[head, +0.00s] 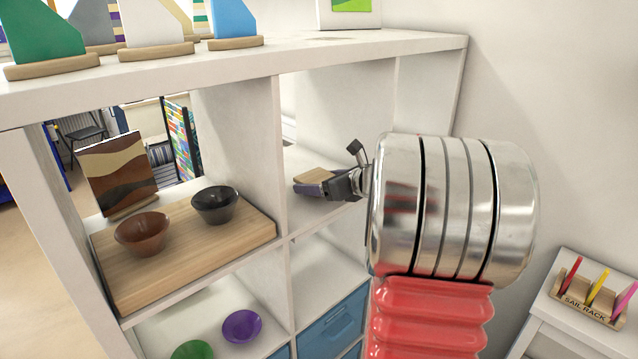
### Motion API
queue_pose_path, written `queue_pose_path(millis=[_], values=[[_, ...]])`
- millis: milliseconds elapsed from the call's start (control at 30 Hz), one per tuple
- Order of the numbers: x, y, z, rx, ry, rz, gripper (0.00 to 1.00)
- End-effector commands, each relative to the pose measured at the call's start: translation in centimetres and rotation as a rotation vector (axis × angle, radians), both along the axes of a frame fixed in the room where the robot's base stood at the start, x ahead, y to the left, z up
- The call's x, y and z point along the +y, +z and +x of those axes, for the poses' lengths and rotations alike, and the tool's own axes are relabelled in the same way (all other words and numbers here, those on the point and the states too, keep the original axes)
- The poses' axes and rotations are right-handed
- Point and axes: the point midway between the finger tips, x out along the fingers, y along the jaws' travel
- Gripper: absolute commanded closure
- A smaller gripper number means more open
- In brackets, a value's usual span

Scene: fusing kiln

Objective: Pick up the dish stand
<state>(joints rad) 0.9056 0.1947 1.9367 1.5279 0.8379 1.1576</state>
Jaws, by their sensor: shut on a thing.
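My gripper (338,186) is inside the upper right compartment of the white shelf unit, with my arm in front of it. It is shut on a small block with a pale wood top and a dark bluish side, which appears to be the dish stand (314,176). The block sits low in the compartment, close to the shelf board. I cannot tell whether it touches the board. My arm hides the right part of the compartment.
The shelf unit's upright divider (268,150) stands just left of the block. A wooden board (190,262) with a brown bowl (143,233) and a black bowl (215,204) fills the left compartment. Glass sails stand on top. A sail rack (588,303) is at right.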

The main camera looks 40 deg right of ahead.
Motion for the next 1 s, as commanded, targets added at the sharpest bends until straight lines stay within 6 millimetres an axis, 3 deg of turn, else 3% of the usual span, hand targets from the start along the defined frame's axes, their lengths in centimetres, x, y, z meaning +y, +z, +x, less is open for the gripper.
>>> queue_pose_path(millis=[367,800,1000], values=[[0.0,0.7,0.0,-0.002,0.001,-0.002,0.53],[0.0,7.5,0.0,-0.003,0.002,-0.005,0.53],[0.0,9.7,0.0,-0.002,0.001,-0.002,0.53]])
